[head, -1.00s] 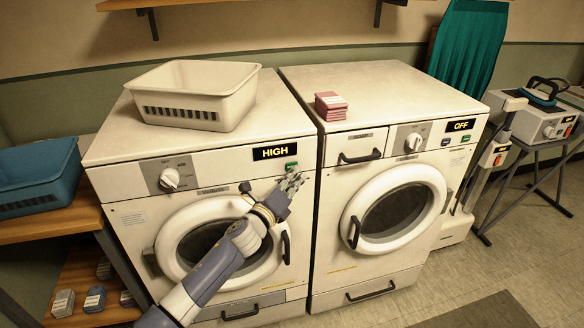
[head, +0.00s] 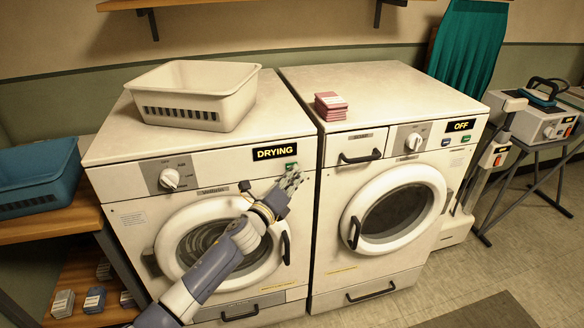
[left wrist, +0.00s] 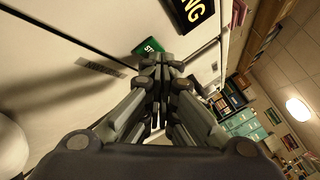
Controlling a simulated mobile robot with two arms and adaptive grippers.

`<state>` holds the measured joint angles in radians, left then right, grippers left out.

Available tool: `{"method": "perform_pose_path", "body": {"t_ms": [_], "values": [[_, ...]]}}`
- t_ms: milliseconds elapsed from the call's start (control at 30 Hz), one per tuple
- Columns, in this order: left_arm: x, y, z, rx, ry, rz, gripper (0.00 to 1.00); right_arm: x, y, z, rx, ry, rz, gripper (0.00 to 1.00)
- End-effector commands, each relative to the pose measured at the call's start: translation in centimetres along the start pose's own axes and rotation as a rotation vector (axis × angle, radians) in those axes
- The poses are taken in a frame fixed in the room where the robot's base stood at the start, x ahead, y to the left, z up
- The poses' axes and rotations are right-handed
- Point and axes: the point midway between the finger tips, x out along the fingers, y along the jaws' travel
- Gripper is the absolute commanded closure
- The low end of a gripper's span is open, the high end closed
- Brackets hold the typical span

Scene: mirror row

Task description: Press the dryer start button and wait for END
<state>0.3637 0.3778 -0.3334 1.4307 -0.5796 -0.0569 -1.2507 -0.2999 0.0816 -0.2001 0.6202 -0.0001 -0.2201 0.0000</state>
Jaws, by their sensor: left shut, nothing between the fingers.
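The dryer (head: 130,222) is the left white machine, and its display (head: 275,151) reads DRYING. Its round door is closed, and the drum behind the glass looks streaked. The green start button (head: 291,166) is right below the display; it also shows in the left wrist view (left wrist: 147,46), with its lettering partly covered. My left gripper (head: 294,177) is shut and empty, its fingertips at or just below the green button. In the left wrist view the fingertips (left wrist: 160,62) overlap the button's lower edge; I cannot tell whether they touch it. My right gripper is not in view.
A second white machine (head: 335,240) stands close on the right; its display (head: 461,125) reads OFF. A white basket (head: 195,92) and pink folded cloths (head: 330,105) are on top. A blue bin (head: 38,178) sits on a shelf at left.

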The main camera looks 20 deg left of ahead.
Motion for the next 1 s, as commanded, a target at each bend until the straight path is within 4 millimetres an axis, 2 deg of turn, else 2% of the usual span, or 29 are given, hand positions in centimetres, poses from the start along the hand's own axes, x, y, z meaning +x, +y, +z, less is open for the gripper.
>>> {"method": "perform_pose_path", "body": {"t_ms": [1000], "values": [[-1.2,-0.8,-0.8,0.0,-0.001,0.001,1.0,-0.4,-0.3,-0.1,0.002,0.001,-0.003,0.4]]}}
